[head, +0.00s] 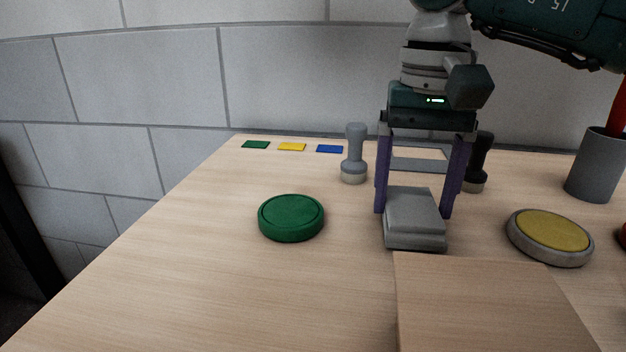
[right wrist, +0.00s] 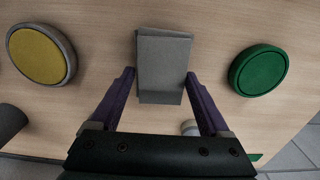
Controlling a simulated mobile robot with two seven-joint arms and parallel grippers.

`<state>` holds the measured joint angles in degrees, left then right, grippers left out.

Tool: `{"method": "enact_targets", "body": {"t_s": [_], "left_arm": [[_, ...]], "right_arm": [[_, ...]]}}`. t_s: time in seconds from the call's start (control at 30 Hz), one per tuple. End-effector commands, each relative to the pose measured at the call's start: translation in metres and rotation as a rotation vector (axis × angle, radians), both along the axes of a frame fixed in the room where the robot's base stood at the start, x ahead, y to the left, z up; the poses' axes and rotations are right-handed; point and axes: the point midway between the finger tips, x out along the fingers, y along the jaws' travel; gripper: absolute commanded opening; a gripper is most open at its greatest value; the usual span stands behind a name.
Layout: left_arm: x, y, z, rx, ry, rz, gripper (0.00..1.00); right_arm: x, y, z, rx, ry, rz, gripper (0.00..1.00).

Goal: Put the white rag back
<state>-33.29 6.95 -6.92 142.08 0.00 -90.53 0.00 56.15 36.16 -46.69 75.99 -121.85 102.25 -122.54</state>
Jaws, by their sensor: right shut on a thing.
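The white rag (head: 413,236) looks like a pale grey folded block in the head view, just behind a wooden board. It also shows in the right wrist view (right wrist: 165,60) between the two purple fingers. My right gripper (head: 413,212) points down with one finger on each side of the rag and is shut on it. In the right wrist view the fingertips (right wrist: 160,74) lie against its sides. The rag seems to be on or very close to the tabletop; I cannot tell which. My left gripper is not in view.
A green round pad (head: 291,218) is left of the rag, a yellow one (head: 550,232) right. A grey stamp (head: 355,155) and a dark stamp (head: 478,163) stand behind. A grey cup (head: 594,165) is at right. The wooden board (head: 480,305) is in front.

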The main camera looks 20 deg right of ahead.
Motion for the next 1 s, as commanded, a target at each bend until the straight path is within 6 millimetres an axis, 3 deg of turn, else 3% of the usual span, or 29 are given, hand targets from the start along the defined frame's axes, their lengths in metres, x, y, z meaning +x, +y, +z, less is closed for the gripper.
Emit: {"method": "enact_targets", "body": {"t_s": [0.07, 0.4, 0.43, 0.5, 0.6, 0.83, 1.0], "left_arm": [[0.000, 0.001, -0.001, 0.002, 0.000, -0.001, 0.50], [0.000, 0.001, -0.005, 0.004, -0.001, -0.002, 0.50], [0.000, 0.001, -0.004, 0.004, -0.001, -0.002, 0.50], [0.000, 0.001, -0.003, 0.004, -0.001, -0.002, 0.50], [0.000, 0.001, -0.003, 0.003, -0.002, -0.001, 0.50], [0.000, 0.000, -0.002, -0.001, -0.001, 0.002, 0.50], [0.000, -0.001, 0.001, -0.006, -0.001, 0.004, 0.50]], "right_arm": [[-0.001, 0.000, -0.009, -0.001, 0.002, 0.001, 0.36], [0.000, 0.000, -0.013, -0.001, -0.002, 0.001, 0.36], [0.000, 0.000, -0.012, -0.001, -0.002, 0.001, 0.82], [0.000, 0.000, -0.012, -0.001, -0.001, 0.001, 0.90], [0.000, 0.000, -0.012, -0.001, -0.001, 0.001, 1.00], [0.000, 0.000, -0.010, -0.001, -0.001, 0.001, 1.00], [0.001, 0.000, 0.007, 0.000, -0.006, 0.000, 1.00]]}}
